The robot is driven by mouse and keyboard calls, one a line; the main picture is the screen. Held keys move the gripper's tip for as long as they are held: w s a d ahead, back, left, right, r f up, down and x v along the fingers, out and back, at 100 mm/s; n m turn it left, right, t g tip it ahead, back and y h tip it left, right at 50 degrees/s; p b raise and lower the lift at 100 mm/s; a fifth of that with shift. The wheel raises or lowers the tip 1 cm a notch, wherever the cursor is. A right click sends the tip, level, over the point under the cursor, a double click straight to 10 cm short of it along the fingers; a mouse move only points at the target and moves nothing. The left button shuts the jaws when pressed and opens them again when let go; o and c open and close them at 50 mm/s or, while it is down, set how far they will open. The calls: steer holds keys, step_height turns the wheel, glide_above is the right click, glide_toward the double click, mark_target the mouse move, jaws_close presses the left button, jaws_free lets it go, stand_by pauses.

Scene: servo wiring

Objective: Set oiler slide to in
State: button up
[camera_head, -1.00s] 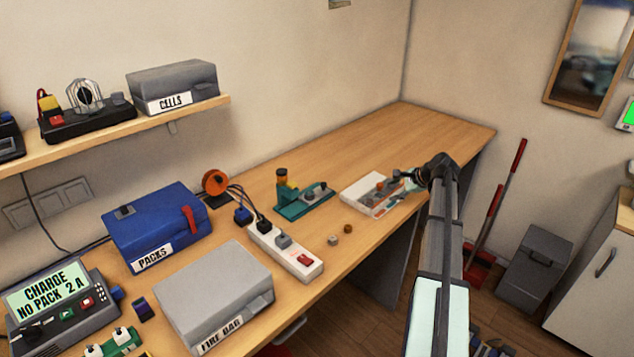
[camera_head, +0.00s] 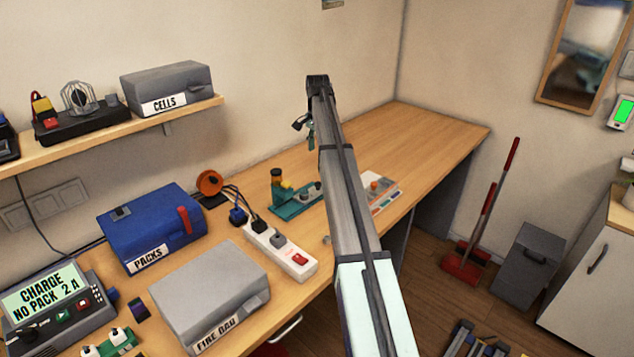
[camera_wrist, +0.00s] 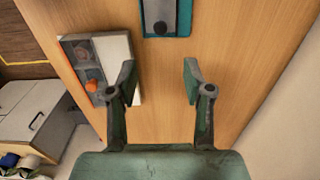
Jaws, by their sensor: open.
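In the wrist view the teal plate (camera_wrist: 182,32) shows at the top edge, with a grey strip and a round black knob (camera_wrist: 160,27); the rest is out of frame. I cannot tell the slide's setting. My gripper (camera_wrist: 160,80) is open and empty, above the bench and apart from the plate. In the head view my gripper (camera_head: 305,128) is small and partly hidden.
A white box with an orange knob (camera_wrist: 92,86) lies left of my gripper in the wrist view; my arm partly covers it in the head view. A white power strip (camera_head: 288,257) and grey fire bag box (camera_head: 208,288) stand nearer. The far bench (camera_head: 430,135) is clear.

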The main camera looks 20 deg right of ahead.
mark_target(317, 183)
step_height(317, 183, down, 15)
steer(key=p, duration=0.4)
steer(key=shift+c, duration=0.4)
jaws_close()
